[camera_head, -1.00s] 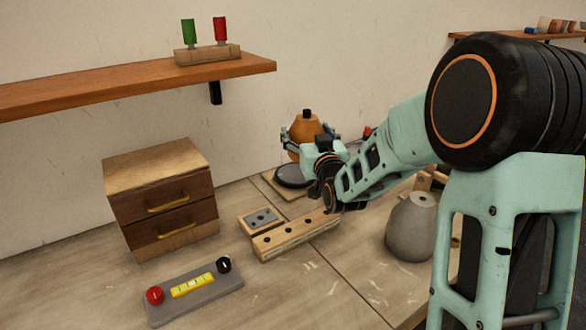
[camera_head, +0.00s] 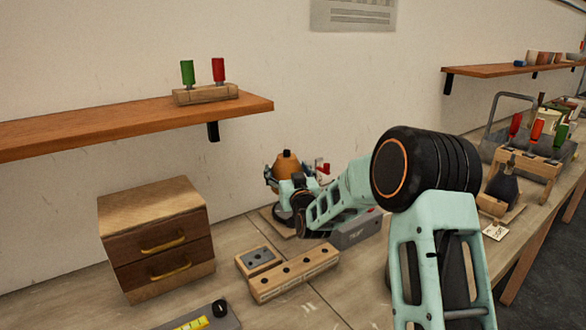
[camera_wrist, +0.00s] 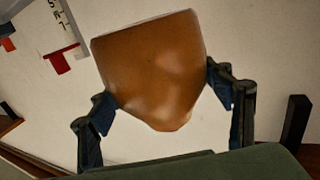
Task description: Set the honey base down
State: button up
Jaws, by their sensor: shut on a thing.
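The honey base (camera_head: 286,164) is an orange-brown rounded body with a dark top, behind my forearm in the head view. My gripper (camera_head: 286,181) is shut around its sides. The wrist view shows the honey base (camera_wrist: 155,70) large between the two fingers of my gripper (camera_wrist: 163,98). Below it in the head view is a dark round disc on a wooden board (camera_head: 272,217), partly hidden by my wrist. I cannot tell whether the base touches anything beneath it.
A drilled wooden block (camera_head: 294,272) and a small dark-topped block (camera_head: 261,258) lie in front. A drawer cabinet (camera_head: 155,240) stands left, under a shelf (camera_head: 130,121). A grey box (camera_head: 355,231) is right of my wrist. A wooden rack (camera_head: 524,170) stands farther right.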

jog(key=shift+w+a+f, duration=0.3)
jog(key=shift+w+f, duration=0.3)
jog(key=shift+f, duration=0.1)
jog(key=shift+w+a+f, duration=0.25)
jog(key=shift+w+f, duration=0.4)
jog(key=shift+f, duration=0.05)
jog(key=shift+w+a+f, duration=0.3)
jog(key=shift+w+f, duration=0.3)
jog(key=shift+f, duration=0.1)
notch_tip(320, 180, down, 3)
jog(key=shift+w+f+p, duration=0.1)
jog(key=shift+p, duration=0.25)
jog(key=shift+c, duration=0.2)
jog(key=o, duration=1.7)
jog(key=shift+f, duration=0.5)
jog(key=shift+c, duration=0.2)
jog(key=o, duration=0.4)
jog(key=shift+r, duration=0.1)
jog(key=shift+o, duration=0.2)
jog(key=shift+r, duration=0.1)
jog(key=shift+b+v, duration=0.45)
jog(key=shift+v, duration=3.45)
